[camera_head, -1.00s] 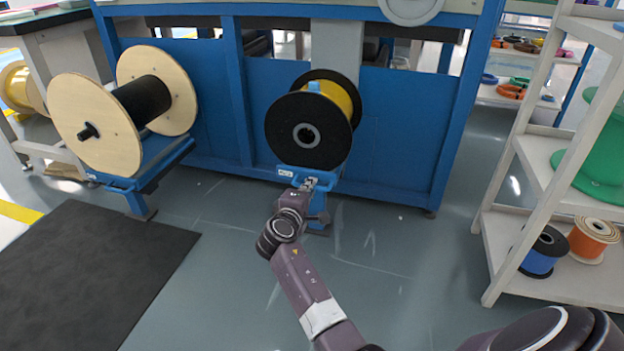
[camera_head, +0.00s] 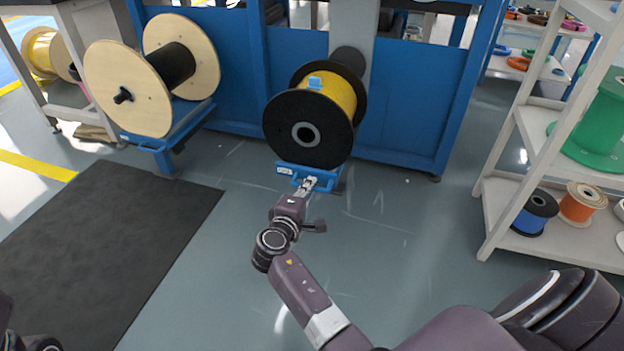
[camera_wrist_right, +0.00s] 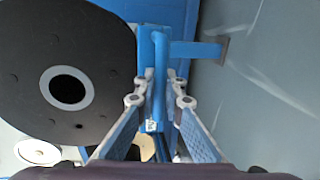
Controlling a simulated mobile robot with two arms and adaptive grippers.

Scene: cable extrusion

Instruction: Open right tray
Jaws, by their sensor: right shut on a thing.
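The right tray (camera_head: 328,179) is a blue carrier with a small white label, below a black-flanged spool with yellow cable (camera_head: 308,130). It stands out from the blue machine frame. My right gripper (camera_head: 308,184) is shut on the tray's blue front handle, with the arm reaching up from below. In the right wrist view the blue handle bar (camera_wrist_right: 160,52) runs between the two fingers (camera_wrist_right: 158,90), with the black spool flange (camera_wrist_right: 110,50) to its left. The fingers partly hide the handle. My left gripper is not seen.
A wooden-flanged spool (camera_head: 125,90) sits on the left blue tray (camera_head: 185,125). A black mat (camera_head: 100,250) lies at left. A white shelf (camera_head: 495,165) with cable spools stands at right. The grey floor in front of the right tray is open.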

